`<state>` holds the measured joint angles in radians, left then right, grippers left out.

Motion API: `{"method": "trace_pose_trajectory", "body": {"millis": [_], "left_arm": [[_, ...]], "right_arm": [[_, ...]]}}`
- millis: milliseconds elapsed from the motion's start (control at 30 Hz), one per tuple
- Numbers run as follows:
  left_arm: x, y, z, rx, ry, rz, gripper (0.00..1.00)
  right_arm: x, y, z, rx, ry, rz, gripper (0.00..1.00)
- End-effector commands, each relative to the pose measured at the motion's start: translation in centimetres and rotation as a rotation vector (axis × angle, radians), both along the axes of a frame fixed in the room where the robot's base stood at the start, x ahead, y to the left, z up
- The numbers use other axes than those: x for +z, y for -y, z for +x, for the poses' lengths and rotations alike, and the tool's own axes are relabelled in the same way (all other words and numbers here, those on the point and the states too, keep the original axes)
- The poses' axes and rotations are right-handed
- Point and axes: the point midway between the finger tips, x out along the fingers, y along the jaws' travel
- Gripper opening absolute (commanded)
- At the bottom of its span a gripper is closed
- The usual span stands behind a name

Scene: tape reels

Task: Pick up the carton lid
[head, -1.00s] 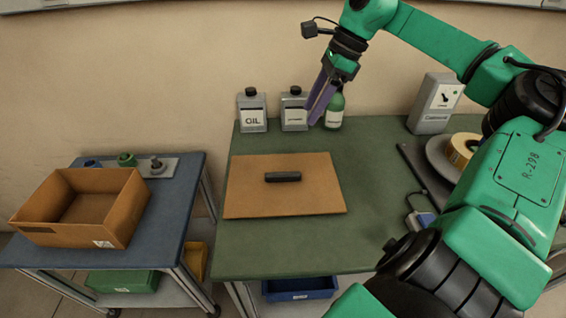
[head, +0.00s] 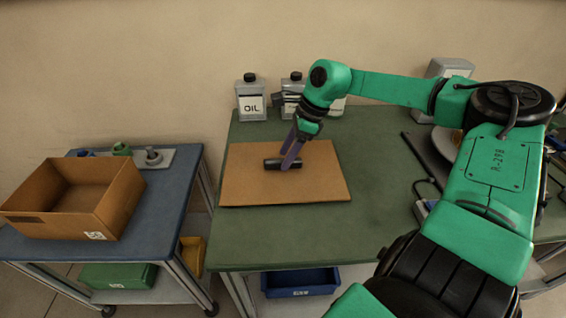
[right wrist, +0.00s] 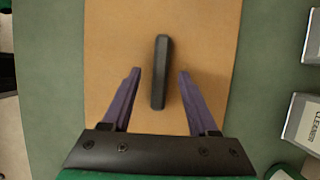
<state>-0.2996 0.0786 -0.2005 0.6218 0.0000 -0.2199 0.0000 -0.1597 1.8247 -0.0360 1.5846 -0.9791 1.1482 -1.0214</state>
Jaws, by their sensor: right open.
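The carton lid (head: 250,184) is a flat brown board lying on the green table. It has a black bar handle (head: 273,164) at its middle. In the right wrist view the lid (right wrist: 205,40) lies below the gripper and its handle (right wrist: 160,72) stands between the two fingers, with gaps on both sides. My right gripper (head: 289,163) is open, with purple fingers over the right part of the handle. The fingers (right wrist: 159,80) hide part of the handle in the head view. I cannot tell whether they touch the lid. My left gripper is not in view.
The open brown carton (head: 68,226) stands on the blue cart (head: 185,190) at the left. An oil can (head: 251,98) and other containers stand along the back of the green table (head: 300,233). The table's front part is clear.

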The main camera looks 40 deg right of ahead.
Motion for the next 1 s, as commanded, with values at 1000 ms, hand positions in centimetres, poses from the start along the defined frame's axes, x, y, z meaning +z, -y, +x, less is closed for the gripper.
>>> {"method": "trace_pose_trajectory", "body": {"millis": [1000], "left_arm": [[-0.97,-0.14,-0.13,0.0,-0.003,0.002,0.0]], "right_arm": [[-1.6,-0.34,0.28,0.0,0.001,0.0,0.6]]}}
